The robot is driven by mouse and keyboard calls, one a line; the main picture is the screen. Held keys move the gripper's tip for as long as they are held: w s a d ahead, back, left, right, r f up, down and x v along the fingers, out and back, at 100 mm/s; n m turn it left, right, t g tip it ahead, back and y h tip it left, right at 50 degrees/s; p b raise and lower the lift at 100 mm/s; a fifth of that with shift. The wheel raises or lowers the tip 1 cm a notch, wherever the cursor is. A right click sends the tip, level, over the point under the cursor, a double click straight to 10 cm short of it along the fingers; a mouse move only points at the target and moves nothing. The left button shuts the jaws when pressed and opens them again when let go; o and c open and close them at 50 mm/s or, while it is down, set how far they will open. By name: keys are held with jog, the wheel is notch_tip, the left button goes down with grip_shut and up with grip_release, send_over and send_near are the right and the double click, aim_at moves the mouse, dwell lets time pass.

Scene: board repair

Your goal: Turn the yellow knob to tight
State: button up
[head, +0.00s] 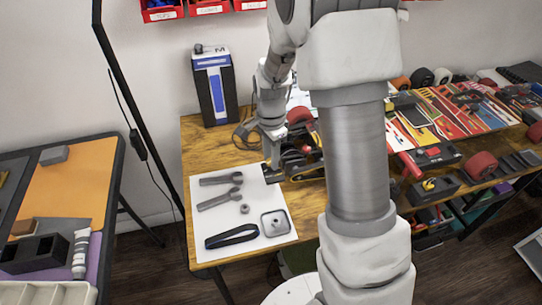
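A small yellow part (429,185) shows on a dark box (434,189) near the front edge of the wooden table, right of my arm. It may be the yellow knob, but it is too small to make out its shape or setting. My gripper (272,164) points down over the left part of the table, by the top right corner of a white sheet. It is far to the left of the yellow part. Its fingers are dark and small, and I cannot tell whether they are open or shut. My arm hides the middle of the table.
A blue-and-white box (214,88) stands at the back left. Tools crowd the right side. Another table (75,190) stands left, across a gap.

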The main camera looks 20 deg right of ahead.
grip_shut()
jog(key=shift+n, duration=0.3)
jog(key=n, duration=0.8)
jog(key=shift+p, duration=0.3)
jog(key=shift+n, duration=0.4)
jog(key=o, duration=0.6)
grip_release()
jog(key=shift+o, duration=0.2)
jog(key=shift+r, duration=0.1)
